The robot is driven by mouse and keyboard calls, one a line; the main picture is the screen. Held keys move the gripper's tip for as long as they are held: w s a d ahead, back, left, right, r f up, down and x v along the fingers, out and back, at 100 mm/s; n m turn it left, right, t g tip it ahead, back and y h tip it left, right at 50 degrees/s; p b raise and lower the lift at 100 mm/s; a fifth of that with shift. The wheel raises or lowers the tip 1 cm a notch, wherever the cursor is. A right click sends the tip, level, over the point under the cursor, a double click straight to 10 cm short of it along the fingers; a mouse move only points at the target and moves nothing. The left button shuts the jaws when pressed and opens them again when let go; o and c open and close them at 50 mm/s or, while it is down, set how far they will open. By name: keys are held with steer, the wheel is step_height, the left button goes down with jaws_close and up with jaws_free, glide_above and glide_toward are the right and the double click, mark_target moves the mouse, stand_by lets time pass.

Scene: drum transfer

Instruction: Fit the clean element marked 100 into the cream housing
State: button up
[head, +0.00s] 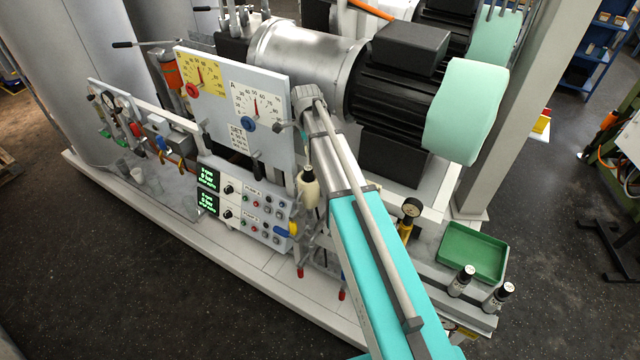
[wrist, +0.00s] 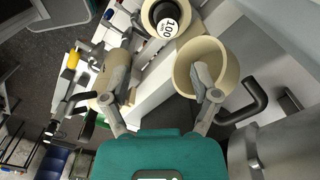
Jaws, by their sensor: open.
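In the wrist view, a white round cap marked 100 (wrist: 168,27) shows within a dark ring inside a cream round rim (wrist: 150,12) at the top; it appears to sit in that cream body. A wide cream cup (wrist: 185,55) opens toward the camera to its lower right, and no element shows in it. A tan-cream cylinder (wrist: 117,62) lies partly behind the left finger. My gripper (wrist: 160,84) is open, with its right finger in front of the cream cup and nothing between the fingers. In the head view, a cream body (head: 309,190) hangs beside my arm, which hides the gripper.
In the head view, a green tray (head: 473,253) stands at the right, with two white-and-dark canisters (head: 462,281) and (head: 498,297) beside it. A dial panel (head: 235,105) and motors crowd the arm. A dark curved handle (wrist: 248,100) is close to the right finger.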

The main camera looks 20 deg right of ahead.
steer(key=s+n, duration=1.8)
steer(key=s, duration=0.6)
steer(key=shift+s+a+n, duration=0.15)
steer(key=shift+a+n, duration=0.05)
steer(key=shift+n, duration=0.1)
step_height(320, 180, down, 14)
steer(key=b, duration=1.4)
